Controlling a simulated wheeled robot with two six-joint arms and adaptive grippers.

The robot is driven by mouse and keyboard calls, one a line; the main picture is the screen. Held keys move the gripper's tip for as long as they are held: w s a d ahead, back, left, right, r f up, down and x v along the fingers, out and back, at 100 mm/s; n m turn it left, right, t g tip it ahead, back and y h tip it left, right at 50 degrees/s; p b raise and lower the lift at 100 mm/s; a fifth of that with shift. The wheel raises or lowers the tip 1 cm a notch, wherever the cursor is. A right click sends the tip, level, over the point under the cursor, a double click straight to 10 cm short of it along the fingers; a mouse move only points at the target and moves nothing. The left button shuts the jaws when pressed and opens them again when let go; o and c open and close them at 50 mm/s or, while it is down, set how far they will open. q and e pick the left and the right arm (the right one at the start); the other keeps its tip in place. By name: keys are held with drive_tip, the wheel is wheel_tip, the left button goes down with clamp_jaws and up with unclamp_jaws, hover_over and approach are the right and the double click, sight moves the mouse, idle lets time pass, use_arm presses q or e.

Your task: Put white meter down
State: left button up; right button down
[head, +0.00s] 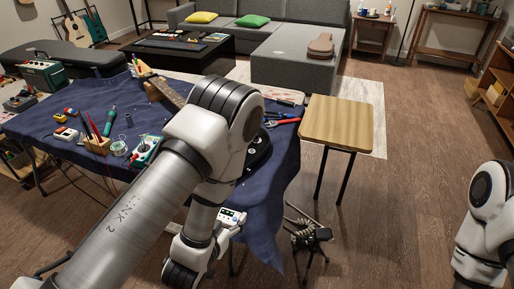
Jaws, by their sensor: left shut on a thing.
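A small white meter (232,216) with a greenish display shows beside my left wrist, at the front edge of the blue-covered table (52,108). My left arm reaches across the middle of the head view and bends downward. My left gripper (222,222) is shut on the white meter; its fingers are mostly hidden by my wrist. The meter is close to the hanging cloth; I cannot tell if it touches it. My right arm shows at the right edge, but its gripper is out of view.
On the cloth are a teal meter (147,150), a white device (65,133), a tool holder (97,145) and red-handled pliers (283,122). A wooden stool (341,121) stands to the right. A dark stand (310,237) is on the floor.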

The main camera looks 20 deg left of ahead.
use_arm(q)
drive_tip(key=w+f+b, duration=0.1)
drive_tip(key=a+f+b, duration=0.1)
drive_tip(key=shift+w+f+b, duration=0.2)
drive_tip(key=shift+w+b, duration=0.1)
drive_tip(key=shift+w, duration=0.05)
drive_tip(key=w+b, duration=0.4)
drive_tip(key=b, duration=0.3)
drive_tip(key=p, duration=0.3)
hover_over(248, 192)
drive_tip(key=shift+s+d+f, duration=0.1)
drive_tip(key=shift+s, duration=0.05)
drive_tip(key=shift+w+f, duration=0.2)
drive_tip(key=shift+f, duration=0.15)
wheel_tip(248, 192, down, 3)
drive_tip(key=shift+s+f+b, duration=0.1)
drive_tip(key=shift+b, duration=0.2)
drive_tip(key=o, duration=1.2)
